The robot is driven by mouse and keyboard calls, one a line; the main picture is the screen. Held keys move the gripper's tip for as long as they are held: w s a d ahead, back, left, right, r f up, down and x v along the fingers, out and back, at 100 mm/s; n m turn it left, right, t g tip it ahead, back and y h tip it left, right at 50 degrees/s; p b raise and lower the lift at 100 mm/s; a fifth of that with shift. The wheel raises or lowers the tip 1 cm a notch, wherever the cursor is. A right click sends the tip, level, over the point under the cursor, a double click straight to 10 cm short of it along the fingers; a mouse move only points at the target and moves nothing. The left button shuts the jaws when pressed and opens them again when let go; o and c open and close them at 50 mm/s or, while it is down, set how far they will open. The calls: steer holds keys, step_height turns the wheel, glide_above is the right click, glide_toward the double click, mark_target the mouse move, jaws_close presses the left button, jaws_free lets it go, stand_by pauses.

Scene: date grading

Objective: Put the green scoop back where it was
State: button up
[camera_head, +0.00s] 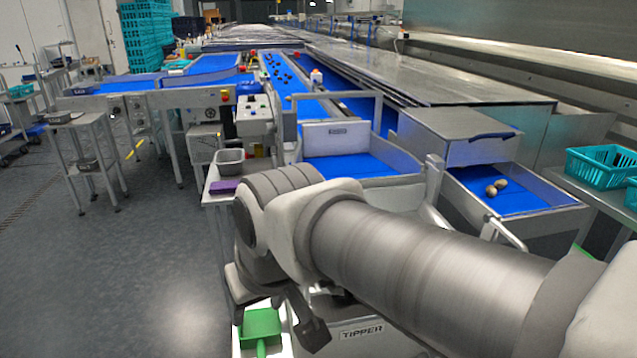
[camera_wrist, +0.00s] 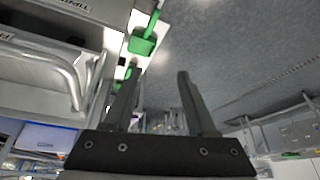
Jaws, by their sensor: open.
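The green scoop (camera_head: 261,328) shows low in the head view, lying on a narrow pale surface just below my gripper, its handle toward the bottom edge. It also shows in the wrist view (camera_wrist: 142,44), near the top, its handle pointing up. My gripper (camera_wrist: 158,74) is open, with nothing between its fingers. In the wrist view the scoop is beyond the fingertips and a little left of the gap between them. A smaller green patch shows by the left finger; I cannot tell what it is. In the head view my arm hides part of the area around the scoop.
A grey metal tub (camera_head: 230,161) and a purple item (camera_head: 224,187) sit on a small stand left of my arm. The tipper with its blue belt (camera_head: 362,166) is behind my arm. A teal crate (camera_head: 598,167) stands at right. The floor at left is open.

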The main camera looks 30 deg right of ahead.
steer(key=s, duration=0.1)
steer(key=s+r, duration=0.1)
steer(key=shift+s+a+n+t, duration=0.1)
steer(key=shift+s+n+t, duration=0.2)
steer(key=shift+s, duration=0.1)
step_height(320, 180, up, 15)
steer(key=p, duration=1.5)
steer(key=shift+r, duration=0.2)
steer(key=shift+f, duration=0.15)
steer(key=shift+c, duration=0.6)
